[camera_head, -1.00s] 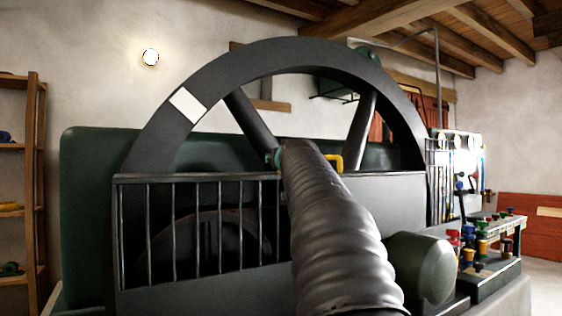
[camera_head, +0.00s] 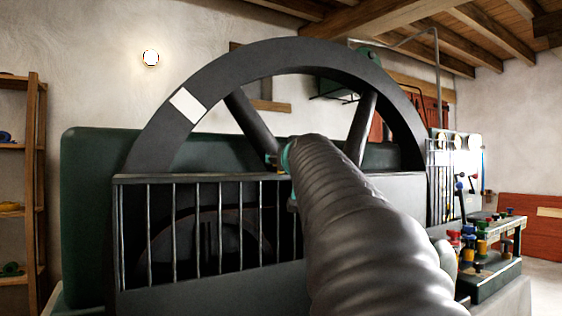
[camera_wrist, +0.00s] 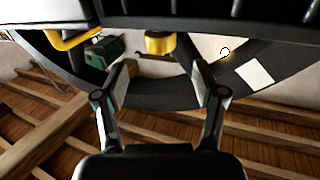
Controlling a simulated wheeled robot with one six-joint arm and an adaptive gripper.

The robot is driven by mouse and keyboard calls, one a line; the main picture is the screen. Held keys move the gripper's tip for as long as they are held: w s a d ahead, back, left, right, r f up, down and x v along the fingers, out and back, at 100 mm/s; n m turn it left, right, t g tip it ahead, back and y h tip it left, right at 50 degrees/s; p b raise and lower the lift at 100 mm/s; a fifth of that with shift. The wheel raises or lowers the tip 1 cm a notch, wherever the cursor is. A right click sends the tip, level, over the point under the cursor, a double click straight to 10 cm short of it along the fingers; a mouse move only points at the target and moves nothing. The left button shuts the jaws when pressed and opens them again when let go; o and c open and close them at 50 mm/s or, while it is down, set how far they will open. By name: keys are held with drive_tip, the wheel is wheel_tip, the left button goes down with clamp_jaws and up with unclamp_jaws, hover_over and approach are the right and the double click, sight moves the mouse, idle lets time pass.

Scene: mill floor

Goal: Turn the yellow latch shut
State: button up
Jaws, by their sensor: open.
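In the wrist view, a short yellow piece (camera_wrist: 160,43), which looks like the yellow latch, hangs from the dark edge at the top. It appears between and just beyond the fingertips of my gripper (camera_wrist: 160,72). The fingers are spread apart, with nothing held; I cannot tell whether they touch the yellow piece. A second yellow part, a bent handle (camera_wrist: 76,39), is to the left of the fingers. In the head view my dark arm hides most of the gripper and the yellow parts.
A large dark flywheel (camera_head: 283,55) with a white patch stands behind a barred guard (camera_head: 200,177). A bench with coloured knobs (camera_head: 490,262) is at the right. A wooden shelf (camera_head: 33,190) stands at the left.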

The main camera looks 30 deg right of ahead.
drive_tip(key=shift+v, duration=1.6)
